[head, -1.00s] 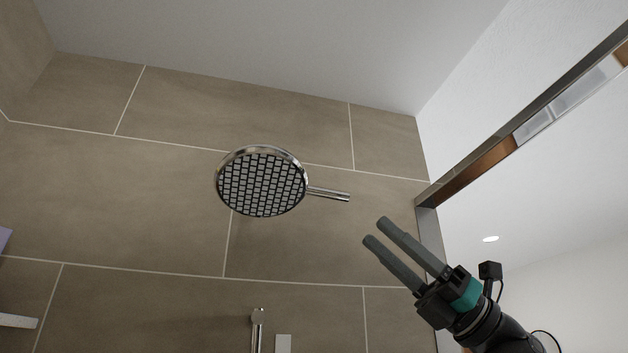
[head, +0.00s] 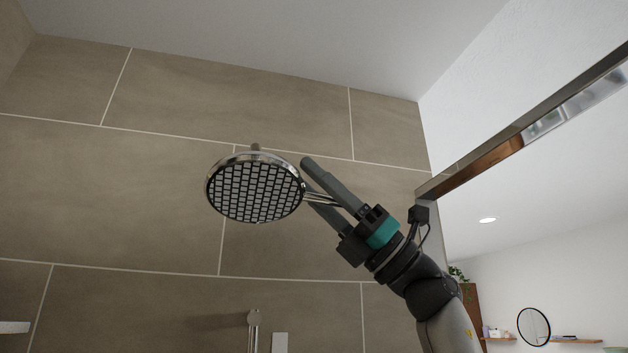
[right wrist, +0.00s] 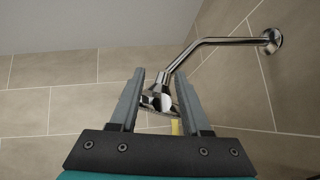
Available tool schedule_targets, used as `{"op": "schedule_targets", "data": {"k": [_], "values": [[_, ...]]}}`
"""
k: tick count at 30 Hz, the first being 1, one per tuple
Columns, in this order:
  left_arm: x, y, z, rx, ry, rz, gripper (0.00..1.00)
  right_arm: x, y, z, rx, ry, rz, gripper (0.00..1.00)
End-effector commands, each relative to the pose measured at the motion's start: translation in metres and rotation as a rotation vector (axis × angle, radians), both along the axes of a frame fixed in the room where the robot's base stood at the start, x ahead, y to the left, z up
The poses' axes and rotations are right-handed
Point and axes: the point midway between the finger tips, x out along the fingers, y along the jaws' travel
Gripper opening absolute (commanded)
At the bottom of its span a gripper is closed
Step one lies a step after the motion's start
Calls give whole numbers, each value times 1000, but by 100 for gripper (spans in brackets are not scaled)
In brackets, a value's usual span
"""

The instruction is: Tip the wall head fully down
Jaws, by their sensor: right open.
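The wall shower head (head: 254,187) is a round chrome disc with a dark gridded face, in the middle of the head view. Its face is seen from below, tilted toward me. A slim chrome handle (head: 321,200) sticks out from its right edge. My right gripper (head: 307,178) is open at that edge, its grey fingers on either side of the handle. In the right wrist view, a chrome joint (right wrist: 161,98) shows between the open fingers (right wrist: 160,74), with a bent chrome pipe (right wrist: 225,41) running to the wall. Finger contact cannot be told. My left gripper is out of view.
Beige tiled wall (head: 130,200) stands behind the head, with the ceiling (head: 270,50) above. A metal-edged frame (head: 520,135) runs along the upper right. A chrome rail top (head: 253,319) is on the wall below. Space left of the head is clear.

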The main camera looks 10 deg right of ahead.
Motion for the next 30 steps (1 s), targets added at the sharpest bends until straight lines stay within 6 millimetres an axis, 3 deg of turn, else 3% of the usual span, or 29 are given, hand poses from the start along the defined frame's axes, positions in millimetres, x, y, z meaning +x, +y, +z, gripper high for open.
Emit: {"op": "schedule_targets", "data": {"k": [2, 15, 30], "values": [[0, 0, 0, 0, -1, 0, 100, 0, 0, 0, 0, 0, 0, 47], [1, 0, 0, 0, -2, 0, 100, 0, 0, 0, 0, 0, 0, 0], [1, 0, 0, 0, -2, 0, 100, 0, -1, 0, 0, 0, 0, 0]]}}
